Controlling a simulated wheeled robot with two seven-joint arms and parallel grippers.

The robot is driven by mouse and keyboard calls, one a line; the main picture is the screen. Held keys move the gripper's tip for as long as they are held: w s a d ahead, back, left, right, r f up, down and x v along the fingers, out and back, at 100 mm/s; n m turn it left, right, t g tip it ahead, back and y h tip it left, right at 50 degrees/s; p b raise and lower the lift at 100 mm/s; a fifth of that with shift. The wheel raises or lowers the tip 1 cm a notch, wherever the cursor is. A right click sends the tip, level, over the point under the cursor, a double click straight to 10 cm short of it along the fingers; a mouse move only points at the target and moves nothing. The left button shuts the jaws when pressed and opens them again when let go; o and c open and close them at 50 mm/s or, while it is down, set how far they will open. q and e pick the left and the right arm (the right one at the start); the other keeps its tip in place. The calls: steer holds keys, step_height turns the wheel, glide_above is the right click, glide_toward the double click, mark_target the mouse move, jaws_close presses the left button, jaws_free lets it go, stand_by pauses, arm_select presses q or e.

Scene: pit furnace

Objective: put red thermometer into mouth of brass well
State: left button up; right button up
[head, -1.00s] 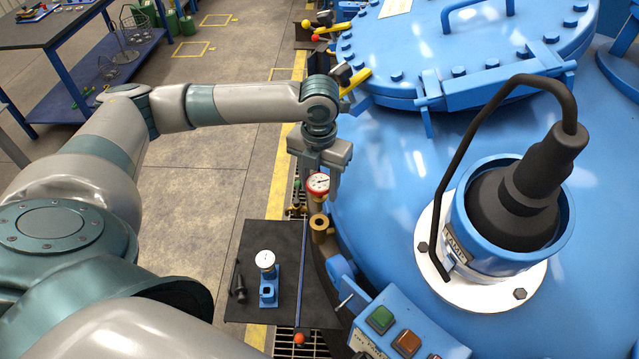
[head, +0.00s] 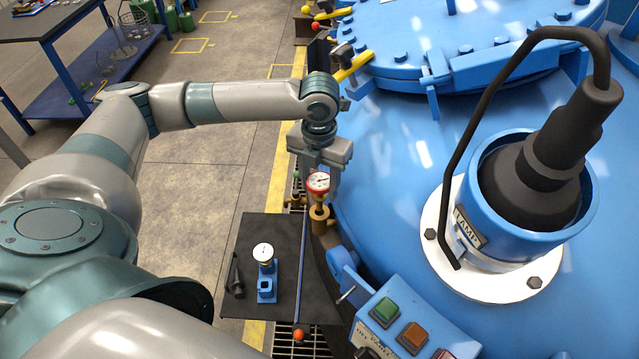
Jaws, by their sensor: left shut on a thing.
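The red thermometer (head: 318,182), with a white round dial and red rim, hangs below my left gripper (head: 322,165). My left gripper is shut on it and points down. The brass well (head: 319,220) stands directly below the dial, on the side of the blue vessel. The dial's lower edge is close above the well's mouth. The stem is too small to make out, so I cannot tell whether its tip is inside the mouth or just above it. My right gripper is not in view.
A black shelf (head: 255,303) below holds a white-dial thermometer (head: 263,252) in a blue stand (head: 267,283) and a dark tool (head: 236,275). The large blue vessel (head: 400,190) fills the right, with a lamp fitting (head: 535,200) and a button box (head: 405,325).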

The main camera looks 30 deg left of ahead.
mark_target(320, 199)
arm_select(q)
steer(key=shift+f, duration=0.65)
steer(key=shift+f+b, duration=0.4)
steer(key=shift+f, duration=1.25)
steer(key=shift+f, duration=0.35)
steer(key=shift+f+b, duration=0.45)
steer(key=shift+f, duration=0.1)
steer(key=o, duration=1.2)
steer(key=shift+r, duration=0.15)
